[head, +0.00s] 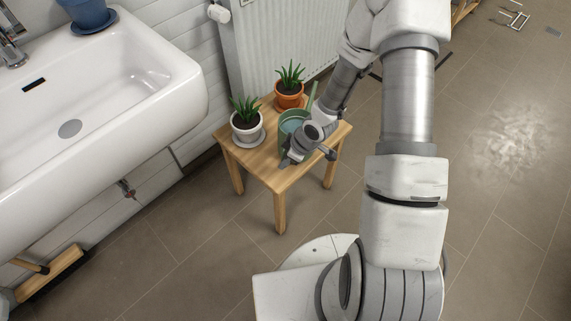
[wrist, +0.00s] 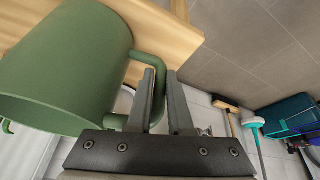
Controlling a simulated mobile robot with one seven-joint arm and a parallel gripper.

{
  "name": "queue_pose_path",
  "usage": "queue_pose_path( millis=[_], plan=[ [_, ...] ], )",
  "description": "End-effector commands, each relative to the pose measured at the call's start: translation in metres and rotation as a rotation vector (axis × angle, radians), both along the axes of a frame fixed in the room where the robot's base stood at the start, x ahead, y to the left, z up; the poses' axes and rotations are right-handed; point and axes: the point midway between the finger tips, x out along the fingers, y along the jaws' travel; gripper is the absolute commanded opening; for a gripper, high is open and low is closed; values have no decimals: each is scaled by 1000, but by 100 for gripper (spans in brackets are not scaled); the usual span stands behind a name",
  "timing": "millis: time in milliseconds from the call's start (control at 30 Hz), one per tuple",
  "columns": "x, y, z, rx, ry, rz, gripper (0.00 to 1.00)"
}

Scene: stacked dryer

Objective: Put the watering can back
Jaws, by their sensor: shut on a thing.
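The green watering can (head: 291,121) is at the small wooden stool's right side in the head view, partly hidden by my gripper. Its open top shows a bluish inside, and its thin spout points up and back. In the wrist view the can (wrist: 70,65) fills the upper left, with its curved handle at my fingers. My gripper (head: 288,161) is shut on this handle; its fingers (wrist: 164,80) show close together in the wrist view. I cannot tell whether the can's base touches the stool top (head: 284,178).
A plant in a white pot (head: 247,132) stands left of the can, and one in an orange pot (head: 290,98) behind it. A radiator (head: 275,45) is behind the stool. A sink (head: 110,95) is at left, with a blue pot (head: 88,14) on it. The floor at right is mostly clear.

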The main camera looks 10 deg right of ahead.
Motion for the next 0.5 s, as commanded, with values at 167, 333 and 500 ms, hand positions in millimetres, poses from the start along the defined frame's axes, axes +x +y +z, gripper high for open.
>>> queue_pose_path(
  millis=[167, 333, 500],
  plan=[
    [2, 1, -10, 1, -7, 2, 0],
    [2, 1, -9, 1, -6, 1, 0],
    [0, 0, -13, 0, 0, 0, 24]
  ],
)
